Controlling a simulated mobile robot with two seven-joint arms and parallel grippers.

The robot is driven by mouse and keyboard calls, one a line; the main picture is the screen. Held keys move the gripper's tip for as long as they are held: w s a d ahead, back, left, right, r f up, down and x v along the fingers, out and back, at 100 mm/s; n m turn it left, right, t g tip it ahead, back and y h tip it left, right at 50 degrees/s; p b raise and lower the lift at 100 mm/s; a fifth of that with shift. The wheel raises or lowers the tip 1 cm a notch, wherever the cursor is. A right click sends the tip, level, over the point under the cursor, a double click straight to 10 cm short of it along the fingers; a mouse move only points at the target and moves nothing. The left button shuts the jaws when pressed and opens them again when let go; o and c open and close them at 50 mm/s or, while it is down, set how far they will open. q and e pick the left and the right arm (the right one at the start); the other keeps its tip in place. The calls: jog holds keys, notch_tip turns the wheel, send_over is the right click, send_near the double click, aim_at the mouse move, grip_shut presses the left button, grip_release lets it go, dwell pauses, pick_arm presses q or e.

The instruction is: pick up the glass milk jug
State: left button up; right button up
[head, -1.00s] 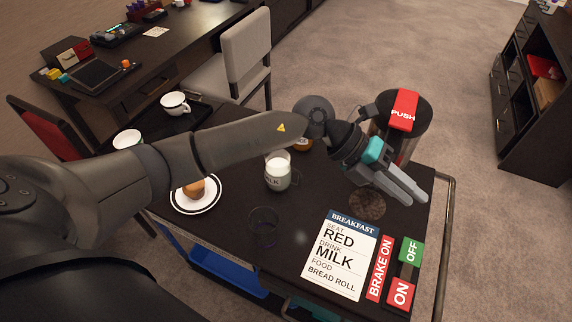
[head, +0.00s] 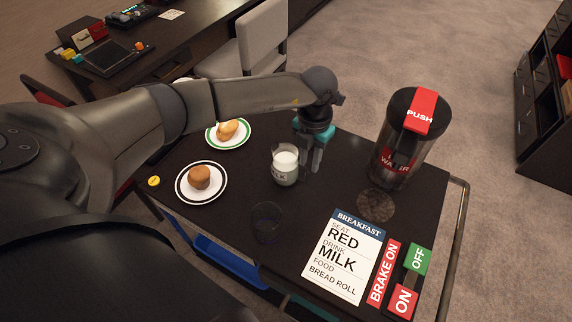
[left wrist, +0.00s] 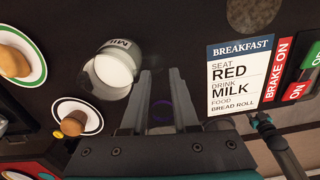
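The glass milk jug (head: 285,170) stands upright on the dark cart top, white milk inside and lettering on its side. It also shows in the left wrist view (left wrist: 113,68), left of the fingers. My left gripper (head: 311,168) points down just right of the jug in the head view, its fingers close to the jug's handle side. In the left wrist view its two fingers (left wrist: 164,85) are apart with no jug between them. Whether a finger touches the jug or its handle cannot be told.
An empty dark glass (head: 267,221) stands in front of the jug. A water dispenser (head: 403,140) with a red push lid stands right. The breakfast card (head: 343,257) and brake switch (head: 408,280) lie at the front right.

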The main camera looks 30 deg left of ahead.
aim_at(307, 176)
pick_arm(q)
jog(key=shift+a+f+b, duration=0.15)
jog(key=shift+f+b, duration=0.2)
jog(key=shift+f, duration=3.2)
jog(key=shift+c, duration=0.2)
grip_shut()
jog(key=shift+s, duration=0.1)
